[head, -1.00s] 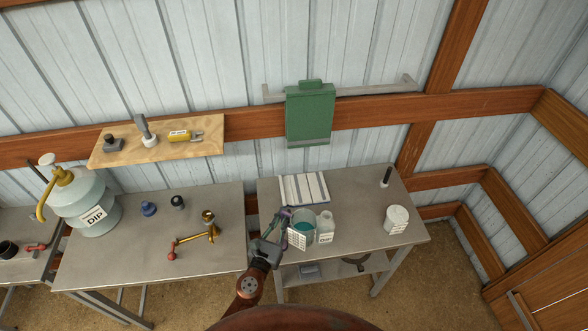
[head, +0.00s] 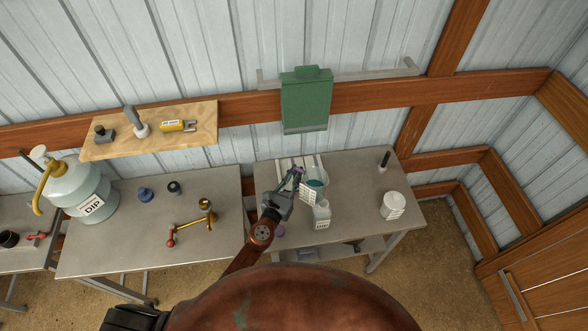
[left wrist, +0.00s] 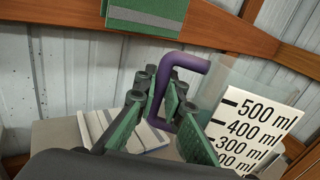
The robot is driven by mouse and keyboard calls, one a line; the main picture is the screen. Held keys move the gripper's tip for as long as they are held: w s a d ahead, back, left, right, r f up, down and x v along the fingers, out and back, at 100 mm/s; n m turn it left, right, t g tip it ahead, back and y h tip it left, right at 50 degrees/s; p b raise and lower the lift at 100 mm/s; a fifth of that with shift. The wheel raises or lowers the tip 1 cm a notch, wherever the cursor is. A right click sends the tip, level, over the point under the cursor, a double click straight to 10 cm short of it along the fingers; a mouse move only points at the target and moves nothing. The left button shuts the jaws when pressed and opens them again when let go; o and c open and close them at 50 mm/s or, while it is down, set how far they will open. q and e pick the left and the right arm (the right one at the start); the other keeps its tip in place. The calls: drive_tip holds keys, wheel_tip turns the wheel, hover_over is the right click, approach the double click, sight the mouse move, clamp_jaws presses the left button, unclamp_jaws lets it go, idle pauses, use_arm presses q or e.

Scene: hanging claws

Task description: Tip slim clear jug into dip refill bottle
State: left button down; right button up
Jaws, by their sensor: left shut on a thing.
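My left gripper (head: 296,180) is shut on the purple handle (left wrist: 180,75) of the slim clear jug (head: 317,174). The jug holds teal liquid, and a white scale label marked in ml faces the left wrist camera. In the head view the jug appears raised above the right table, behind the bottle and in front of the notebook; its exact height is hard to tell. The white dip refill bottle (head: 322,213) stands upright near the table's front edge, its small neck facing up and a label on its front. My right gripper is not in view.
A striped notebook (head: 288,170) lies behind the jug, partly hidden. A white labelled tub (head: 392,206) and a dark upright object (head: 384,161) stand to the right on the grey table (head: 355,200). A large DIP sprayer (head: 78,190) stands left.

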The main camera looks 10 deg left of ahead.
use_arm(q)
drive_tip(key=r+m+p, duration=0.1)
drive_tip(key=r+m, duration=0.1)
drive_tip(key=a+r+m+p, duration=0.1)
drive_tip(key=r+m, duration=0.1)
drive_tip(key=shift+a+r+m+t, duration=0.2)
drive_tip(key=shift+m+t, duration=0.1)
drive_tip(key=shift+t, duration=0.1)
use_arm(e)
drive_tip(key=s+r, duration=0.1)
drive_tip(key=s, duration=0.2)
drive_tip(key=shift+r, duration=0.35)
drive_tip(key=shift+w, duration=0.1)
use_arm(q)
drive_tip(key=shift+r+m+h, duration=0.3)
drive_tip(key=shift+r+m, duration=0.05)
drive_tip(key=shift+m, duration=0.25)
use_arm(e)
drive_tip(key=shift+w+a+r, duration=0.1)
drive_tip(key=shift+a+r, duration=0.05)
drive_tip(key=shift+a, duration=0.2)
use_arm(q)
drive_tip(key=shift+d+r, duration=0.1)
